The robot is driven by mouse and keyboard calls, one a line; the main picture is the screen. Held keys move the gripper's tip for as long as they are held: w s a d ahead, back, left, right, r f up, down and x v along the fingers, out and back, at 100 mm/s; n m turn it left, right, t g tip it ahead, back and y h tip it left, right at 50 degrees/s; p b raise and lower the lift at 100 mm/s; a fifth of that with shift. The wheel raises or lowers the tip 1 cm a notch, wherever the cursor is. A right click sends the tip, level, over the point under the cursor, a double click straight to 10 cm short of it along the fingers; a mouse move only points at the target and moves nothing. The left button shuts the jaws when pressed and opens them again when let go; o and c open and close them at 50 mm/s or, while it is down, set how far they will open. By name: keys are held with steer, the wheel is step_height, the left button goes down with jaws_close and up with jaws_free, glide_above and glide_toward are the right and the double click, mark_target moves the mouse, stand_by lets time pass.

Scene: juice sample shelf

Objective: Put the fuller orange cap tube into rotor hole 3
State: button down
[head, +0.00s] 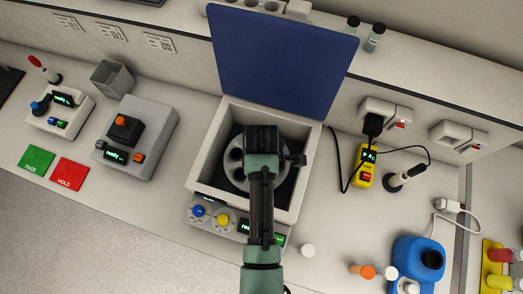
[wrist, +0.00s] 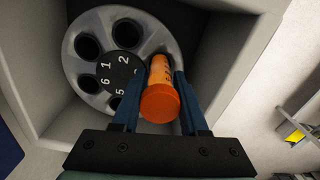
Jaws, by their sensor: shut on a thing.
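My gripper (wrist: 161,76) is shut on the orange cap tube (wrist: 160,104), its orange cap facing the wrist camera. The tube's far end is over the rim area of the grey rotor (wrist: 72,56), to the right of its black hub. Numbers 1, 2, 5 and 6 show on the hub; 3 is hidden, and I cannot tell whether the tube's end is inside a hole. Several empty dark holes show on the left and top. In the head view my gripper (head: 262,140) is above the rotor (head: 236,168) and hides the tube.
The centrifuge's blue lid (head: 283,55) stands open behind. Its pale walls (head: 304,165) surround the rotor closely. An orange-capped item (head: 364,271) and a white cap (head: 308,250) lie on the bench at front right, beside a blue device (head: 418,258).

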steer(key=shift+f+b, duration=0.65)
steer(key=shift+f, duration=0.95)
stand_by(0.6)
steer(key=shift+s, duration=0.15)
steer(key=shift+r, duration=0.1)
steer(key=shift+r+p, duration=0.35)
steer(key=shift+p, duration=0.15)
steer(key=shift+r+p, duration=0.9)
steer(key=shift+r, duration=1.25)
steer(key=shift+w+f+b, duration=0.2)
steer(key=shift+f+b, duration=1.1)
steer(key=shift+f, duration=0.65)
steer(key=shift+p, duration=0.3)
